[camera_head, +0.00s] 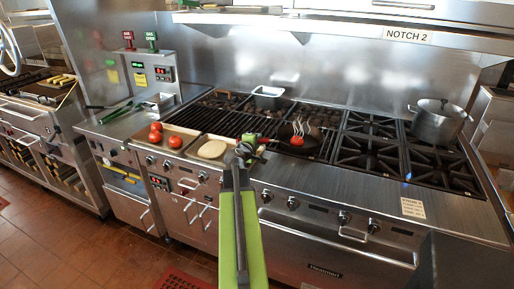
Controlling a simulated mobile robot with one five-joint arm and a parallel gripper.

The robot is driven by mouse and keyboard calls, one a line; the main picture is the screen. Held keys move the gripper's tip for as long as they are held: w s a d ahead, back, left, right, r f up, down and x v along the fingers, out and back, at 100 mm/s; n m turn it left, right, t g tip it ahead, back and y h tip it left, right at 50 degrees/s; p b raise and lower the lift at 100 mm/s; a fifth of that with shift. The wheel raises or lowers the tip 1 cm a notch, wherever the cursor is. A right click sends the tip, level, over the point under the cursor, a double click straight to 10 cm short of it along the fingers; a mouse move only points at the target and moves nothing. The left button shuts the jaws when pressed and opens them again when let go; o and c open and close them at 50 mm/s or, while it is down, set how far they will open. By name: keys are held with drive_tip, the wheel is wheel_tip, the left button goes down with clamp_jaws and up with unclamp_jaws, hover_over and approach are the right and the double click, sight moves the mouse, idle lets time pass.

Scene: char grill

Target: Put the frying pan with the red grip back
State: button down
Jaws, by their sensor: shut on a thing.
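The dark frying pan (313,147) is over the middle of the black grill grates, with a small red part (296,141) showing at its near left side. My gripper (257,146) is at the left of the pan, at the end of my green arm. It is shut on the pan's handle side; the jaws are small and dark here, so the exact hold is hard to make out. I cannot tell whether the pan touches the grates.
A steel pot (438,124) stands on the burners at the right. A small metal container (268,97) is at the back. Tomatoes (155,134) and a pale round item (212,149) lie on the front left trays. Open burner grates (372,126) are free right of the pan.

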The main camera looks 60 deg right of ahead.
drive_tip(key=shift+r, duration=0.1)
drive_tip(key=c, duration=1.2)
unclamp_jaws()
drive_tip(key=shift+c, duration=0.2)
